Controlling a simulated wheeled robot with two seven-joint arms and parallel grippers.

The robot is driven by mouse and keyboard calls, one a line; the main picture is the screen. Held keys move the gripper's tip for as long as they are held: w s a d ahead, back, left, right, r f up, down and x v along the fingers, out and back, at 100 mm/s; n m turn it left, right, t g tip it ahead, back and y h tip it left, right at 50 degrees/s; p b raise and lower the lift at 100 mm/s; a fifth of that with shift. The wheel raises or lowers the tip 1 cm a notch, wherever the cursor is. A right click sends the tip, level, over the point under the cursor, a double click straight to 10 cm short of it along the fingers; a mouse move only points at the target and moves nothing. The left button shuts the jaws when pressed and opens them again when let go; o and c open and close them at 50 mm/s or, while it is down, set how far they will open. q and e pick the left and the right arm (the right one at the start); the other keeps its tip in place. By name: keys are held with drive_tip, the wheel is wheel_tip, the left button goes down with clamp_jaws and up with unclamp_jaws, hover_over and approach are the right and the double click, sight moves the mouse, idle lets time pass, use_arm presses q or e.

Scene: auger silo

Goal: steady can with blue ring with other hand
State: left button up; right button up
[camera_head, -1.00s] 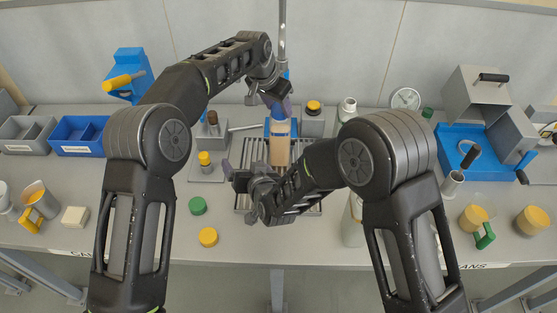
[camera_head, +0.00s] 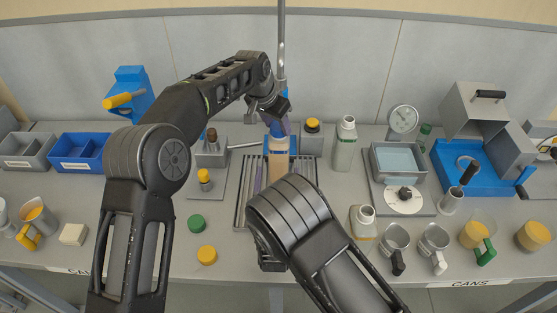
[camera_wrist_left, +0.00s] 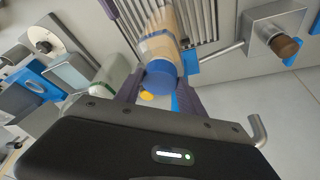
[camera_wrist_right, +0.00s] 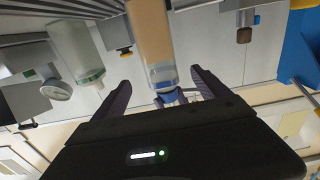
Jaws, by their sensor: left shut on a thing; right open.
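The can with the blue ring (camera_head: 278,165) is a tall, clear container with tan contents. It stands upright over the slatted tray, with its blue part at the top. My left gripper (camera_head: 277,110) is shut on the can's upper end; the blue end (camera_wrist_left: 160,80) shows between its fingers in the left wrist view. My right gripper (camera_wrist_right: 160,80) is open, with the can (camera_wrist_right: 152,35) and its blue ring between its spread fingers in the right wrist view. In the head view my right arm hides this gripper and the can's lower part.
A metal pipe (camera_head: 281,45) rises behind the can. The slatted tray (camera_head: 246,205) lies beneath. Green (camera_head: 196,222) and yellow (camera_head: 207,255) caps lie front left.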

sight(279, 149)
drive_tip(key=w, duration=1.1)
drive_tip(key=shift+w, duration=0.15)
clamp_jaws()
idle(0.6)
idle(0.4)
drive_tip(key=c, duration=0.7)
unclamp_jaws()
drive_tip(key=c, duration=0.9)
drive_tip(key=shift+c, duration=0.2)
drive_tip(key=shift+f, duration=0.15)
